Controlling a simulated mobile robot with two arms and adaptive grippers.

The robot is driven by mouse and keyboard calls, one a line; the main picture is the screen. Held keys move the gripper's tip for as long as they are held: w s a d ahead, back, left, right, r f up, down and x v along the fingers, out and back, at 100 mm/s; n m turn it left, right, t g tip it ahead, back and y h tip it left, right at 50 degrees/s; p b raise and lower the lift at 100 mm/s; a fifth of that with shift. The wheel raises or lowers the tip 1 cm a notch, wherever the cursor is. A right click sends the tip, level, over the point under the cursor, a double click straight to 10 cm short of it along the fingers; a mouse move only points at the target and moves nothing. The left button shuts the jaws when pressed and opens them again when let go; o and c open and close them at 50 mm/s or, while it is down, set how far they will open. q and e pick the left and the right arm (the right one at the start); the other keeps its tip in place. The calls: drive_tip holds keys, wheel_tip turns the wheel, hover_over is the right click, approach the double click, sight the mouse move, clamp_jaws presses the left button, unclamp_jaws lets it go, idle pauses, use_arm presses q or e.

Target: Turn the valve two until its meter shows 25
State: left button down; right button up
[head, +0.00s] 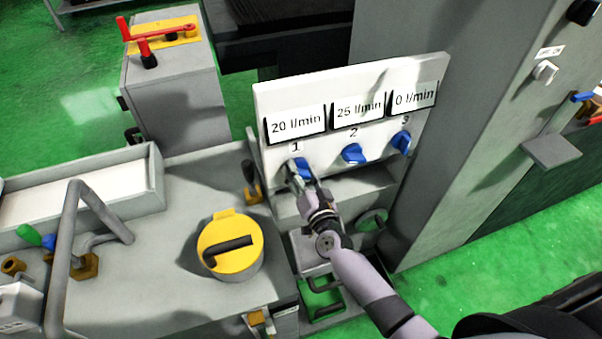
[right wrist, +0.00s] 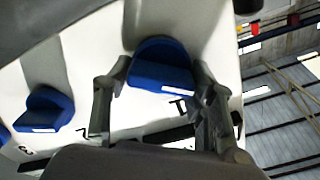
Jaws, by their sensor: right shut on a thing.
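A white panel (head: 275,100) carries three blue valve knobs, each below a meter. Valve two (head: 353,153) is the middle knob, and its meter (head: 358,110) reads 25 l/min. Valve one (head: 305,170) is under a meter (head: 296,124) reading 20 l/min. Valve three (head: 401,141) is under a meter (head: 414,96) reading 0 l/min. My right gripper (head: 302,176) is shut on valve one's knob, partly hiding it. In the right wrist view its fingers flank that knob (right wrist: 160,70), and valve two (right wrist: 45,108) stands free to the left. My left gripper is not in view.
A yellow round cap with a black handle (head: 230,245) sits on the grey machine bed left of my right arm. A grey bent pipe (head: 65,250) rises at the left. A tall grey cabinet wall (head: 470,130) stands right of the panel.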

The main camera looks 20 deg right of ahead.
drive_tip(key=o, duration=1.1)
drive_tip(key=s, duration=1.2)
drive_tip(key=shift+d, duration=0.25)
